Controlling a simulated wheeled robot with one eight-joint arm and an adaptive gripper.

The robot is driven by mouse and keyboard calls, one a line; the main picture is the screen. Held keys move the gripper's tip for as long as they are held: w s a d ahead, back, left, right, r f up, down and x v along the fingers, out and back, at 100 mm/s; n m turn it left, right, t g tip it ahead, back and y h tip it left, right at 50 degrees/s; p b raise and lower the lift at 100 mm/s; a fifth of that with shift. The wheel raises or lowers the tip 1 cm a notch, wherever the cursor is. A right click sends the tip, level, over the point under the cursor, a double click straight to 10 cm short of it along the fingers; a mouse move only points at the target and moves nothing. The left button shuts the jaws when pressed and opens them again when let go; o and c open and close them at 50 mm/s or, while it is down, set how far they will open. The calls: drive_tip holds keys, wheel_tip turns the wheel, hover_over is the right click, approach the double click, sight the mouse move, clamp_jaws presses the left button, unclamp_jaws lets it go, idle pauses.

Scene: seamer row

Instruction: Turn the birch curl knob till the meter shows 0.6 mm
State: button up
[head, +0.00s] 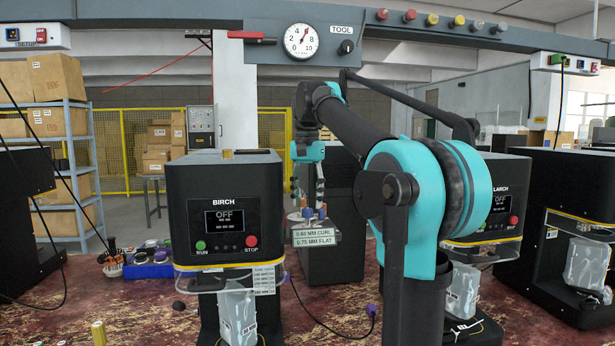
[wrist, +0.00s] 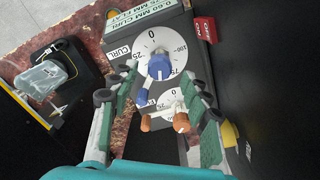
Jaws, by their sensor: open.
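The birch machine (head: 222,205) stands left of centre in the head view, its screen reading OFF. Beside it, a card (head: 314,238) reads 0.60 MM CURL and 0.75 MM FLAT. In the wrist view, a blue knob (wrist: 160,66) sits on a white dial labelled CURL; a blue piece reaches from it to lower left. A second dial with orange-brown knob parts (wrist: 181,122) lies below it. My gripper (wrist: 153,94) is open, its green fingers on either side of the dials, apart from the blue knob. I cannot make out a curl reading in mm.
A TOOL gauge (head: 302,40) hangs on the overhead beam, needle just right of upright. The larch machine (head: 490,200) stands at right. A purple-ended cable (head: 371,311) lies on the worn red bench.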

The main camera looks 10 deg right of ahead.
sight(308, 209)
wheel_tip(308, 209, up, 10)
idle(0.4)
drive_tip(key=shift+f, duration=0.1)
